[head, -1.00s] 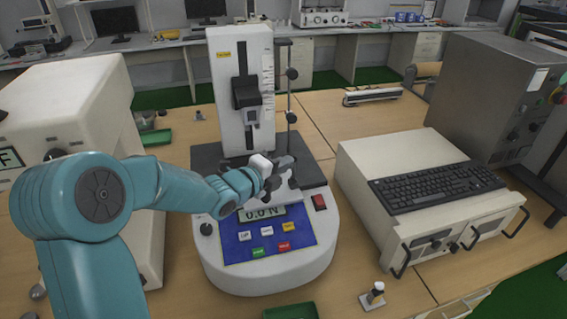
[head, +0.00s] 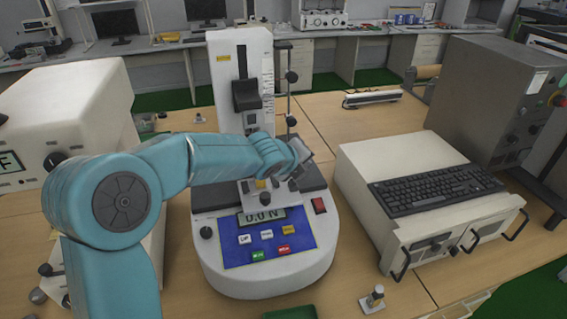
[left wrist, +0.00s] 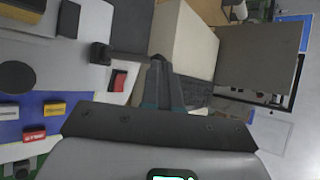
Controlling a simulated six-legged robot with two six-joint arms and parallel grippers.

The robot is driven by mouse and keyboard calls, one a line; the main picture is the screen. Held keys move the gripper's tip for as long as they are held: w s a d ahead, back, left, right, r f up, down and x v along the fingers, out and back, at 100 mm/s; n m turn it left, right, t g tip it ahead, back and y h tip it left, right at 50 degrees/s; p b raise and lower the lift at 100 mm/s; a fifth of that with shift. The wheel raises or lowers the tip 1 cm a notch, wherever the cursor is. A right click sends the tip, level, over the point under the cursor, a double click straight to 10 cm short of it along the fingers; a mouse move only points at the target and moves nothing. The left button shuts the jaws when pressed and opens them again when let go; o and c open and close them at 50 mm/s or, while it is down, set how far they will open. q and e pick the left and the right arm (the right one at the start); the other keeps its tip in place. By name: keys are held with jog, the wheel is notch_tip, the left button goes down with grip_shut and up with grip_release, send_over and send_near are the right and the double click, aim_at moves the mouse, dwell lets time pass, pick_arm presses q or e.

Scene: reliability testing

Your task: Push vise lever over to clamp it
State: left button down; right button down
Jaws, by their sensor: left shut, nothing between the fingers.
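The force tester (head: 315,245) stands on the wooden bench, with a white column and a display reading 0.0 N. The vise (head: 262,192) sits on its base below the column, partly hidden by my left arm and gripper. My left gripper (head: 299,172) is over the right side of the vise. In the left wrist view its dark fingers (left wrist: 159,68) are together, with nothing between them. A dark upright piece (left wrist: 68,18), possibly the vise lever, shows left of the fingers, apart from them. Contact with the lever cannot be told in the head view. My right gripper is out of view.
A red switch (head: 319,205) is on the tester's right front. A beige instrument with a black keyboard (head: 435,187) stands to the right, a grey cabinet (head: 492,95) behind it. A white machine (head: 75,100) stands left.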

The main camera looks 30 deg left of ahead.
pick_arm(q)
jog(key=g+p, duration=0.1)
jog(key=w+d+f+g+y+p, duration=0.1)
jog(key=w+d+m+p, duration=0.1)
jog(key=shift+w+d+f+g+y, duration=0.1)
jog(key=shift+w+f+g+y, duration=0.15)
jog(key=shift+g+y, duration=0.15)
jog(key=shift+s+f, duration=0.1)
jog(key=shift+s+a+f, duration=0.25)
jog(key=shift+s+a, duration=0.25)
jog(key=shift+d+r, duration=0.1)
